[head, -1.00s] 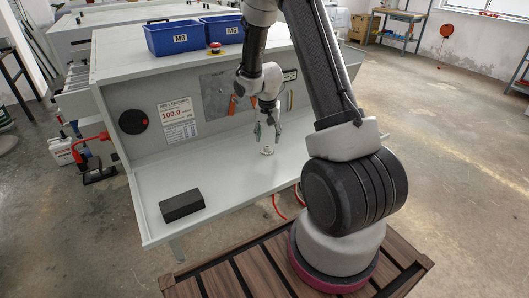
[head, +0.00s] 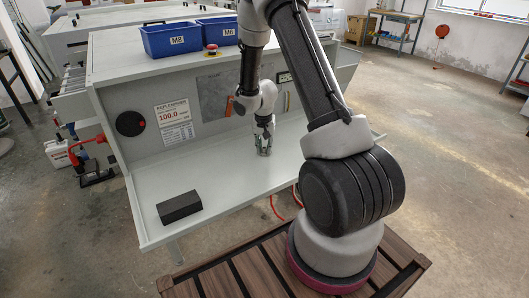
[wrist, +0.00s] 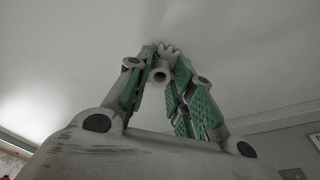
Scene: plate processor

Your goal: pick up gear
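The gear (wrist: 160,73) is a small pale grey part with teeth and a round hollow hub. In the wrist view it sits between the tips of my gripper's green-padded fingers (wrist: 162,62). The fingers are drawn in and appear to touch the hub from both sides. In the head view my gripper (head: 263,150) points down at the shelf of the grey machine (head: 225,185), and its fingers mostly hide the gear. The gear seems to be at the shelf surface; I cannot tell whether it is lifted.
A black block (head: 180,207) lies on the shelf at the front left. Two blue bins (head: 175,40) and a red button (head: 211,50) are on top of the machine. The machine's back panel rises behind my gripper. The shelf between block and gripper is clear.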

